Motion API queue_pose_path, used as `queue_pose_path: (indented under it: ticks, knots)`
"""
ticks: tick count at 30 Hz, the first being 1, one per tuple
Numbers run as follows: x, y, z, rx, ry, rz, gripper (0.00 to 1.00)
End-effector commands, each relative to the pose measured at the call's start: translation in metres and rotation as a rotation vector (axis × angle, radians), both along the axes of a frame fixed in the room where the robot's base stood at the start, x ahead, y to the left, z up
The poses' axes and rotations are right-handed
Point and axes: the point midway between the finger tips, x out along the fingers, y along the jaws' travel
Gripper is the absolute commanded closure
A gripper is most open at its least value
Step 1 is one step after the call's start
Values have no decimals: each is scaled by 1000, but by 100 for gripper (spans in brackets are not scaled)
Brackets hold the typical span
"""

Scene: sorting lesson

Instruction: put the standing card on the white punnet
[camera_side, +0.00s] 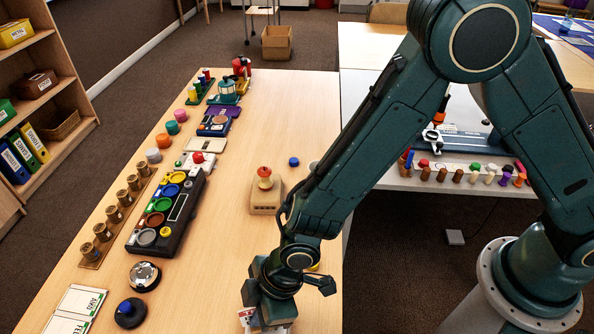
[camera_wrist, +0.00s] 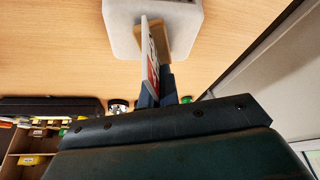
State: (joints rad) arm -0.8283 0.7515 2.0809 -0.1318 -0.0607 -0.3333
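The standing card (camera_wrist: 151,55), white with red print and seen nearly edge-on in the wrist view, has a small wooden foot (camera_wrist: 181,36). My gripper (camera_wrist: 156,88) has its dark blue fingers on both sides of the card and looks shut on it. The white punnet (camera_wrist: 122,28) shows beyond the card, and the foot overlaps it in the picture; I cannot tell whether they touch. In the side view my gripper (camera_side: 268,310) is low at the table's near end. A bit of white and red shows below it, and the punnet cannot be clearly made out.
A wooden block with a peg and red knob (camera_side: 265,190) stands farther up the table. A silver bell (camera_side: 145,275) and a dark blue-topped button (camera_side: 130,312) are at left, beside a black tray of coloured rings (camera_side: 170,212). The tabletop between them and my gripper is clear.

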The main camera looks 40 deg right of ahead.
Motion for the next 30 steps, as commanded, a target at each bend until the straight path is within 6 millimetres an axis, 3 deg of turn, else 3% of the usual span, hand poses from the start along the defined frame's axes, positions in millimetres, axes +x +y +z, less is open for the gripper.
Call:
queue_pose_path:
  ticks: [14, 18, 30]
  knots:
    - [0, 0, -5, 1, 0, 0, 100]
    - [0, 0, -5, 1, 0, 0, 75]
    - [0, 0, -3, 1, 0, 0, 75]
